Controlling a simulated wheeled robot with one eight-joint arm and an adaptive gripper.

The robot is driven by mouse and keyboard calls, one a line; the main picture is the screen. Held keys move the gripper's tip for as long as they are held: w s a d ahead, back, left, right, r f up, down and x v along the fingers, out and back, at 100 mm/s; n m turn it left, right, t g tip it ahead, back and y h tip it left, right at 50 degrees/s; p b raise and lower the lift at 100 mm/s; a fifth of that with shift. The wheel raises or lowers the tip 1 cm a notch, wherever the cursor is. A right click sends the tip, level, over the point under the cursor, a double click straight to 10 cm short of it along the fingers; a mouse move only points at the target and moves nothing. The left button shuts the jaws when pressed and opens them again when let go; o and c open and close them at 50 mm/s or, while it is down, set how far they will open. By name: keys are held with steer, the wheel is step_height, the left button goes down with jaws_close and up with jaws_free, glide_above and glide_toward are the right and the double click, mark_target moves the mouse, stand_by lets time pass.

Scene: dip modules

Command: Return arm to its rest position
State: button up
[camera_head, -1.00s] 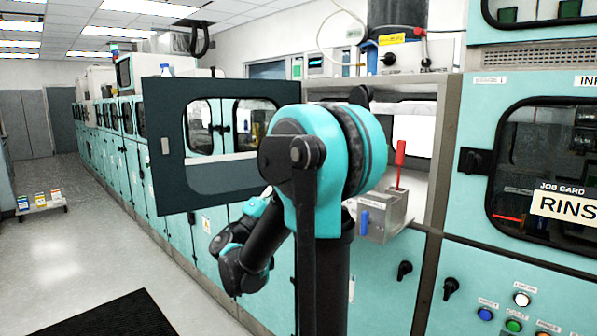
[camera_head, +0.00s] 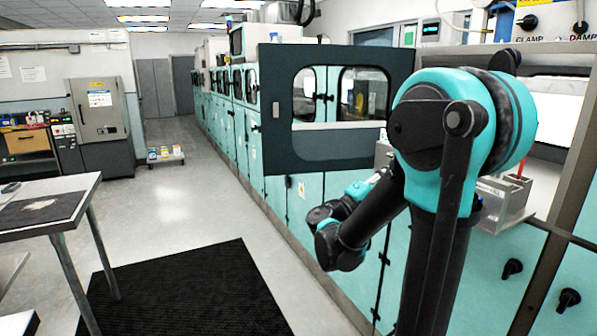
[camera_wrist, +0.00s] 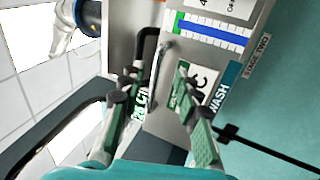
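My arm (camera_head: 465,150) stands folded at the right of the head view, in front of the teal machine line, with its wrist links (camera_head: 340,245) hanging low to the left of the upper joint. In the wrist view, my gripper (camera_wrist: 158,75) has two green-grey fingers spread apart with nothing held between them. Behind the fingers is a grey metal panel with labels, one reading "WASH". I cannot tell whether the fingers touch it. The gripper's fingers are not clear in the head view.
An open dark machine door (camera_head: 283,150) with a window juts out behind my arm. A metal box with a red handle (camera_head: 505,200) sits at the right opening. A table (camera_head: 75,190) stands at the left. A black mat (camera_head: 190,295) and clear floor lie between.

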steer(key=s+d+f+m+g+y, duration=0.1)
steer(key=s+f+y, duration=0.25)
steer(key=f, duration=0.45)
steer(key=s+d+f+g+y, duration=0.15)
steer(key=f+y, duration=0.25)
steer(key=f, duration=0.4)
steer(key=s+f+m+g+y, duration=0.1)
steer(key=s+f+g+y, duration=0.1)
steer(key=s+f+y, duration=0.35)
steer(key=s+a+f+m+y, duration=0.1)
steer(key=s+a+f+y, duration=0.1)
steer(key=a+f+y, duration=0.2)
steer(key=s+a+f+m+y, duration=0.1)
steer(key=s+a+f+y, duration=0.2)
steer(key=a+f, duration=0.5)
steer(key=a+y, duration=0.1)
steer(key=a, duration=0.2)
steer(key=shift+a+f, duration=0.15)
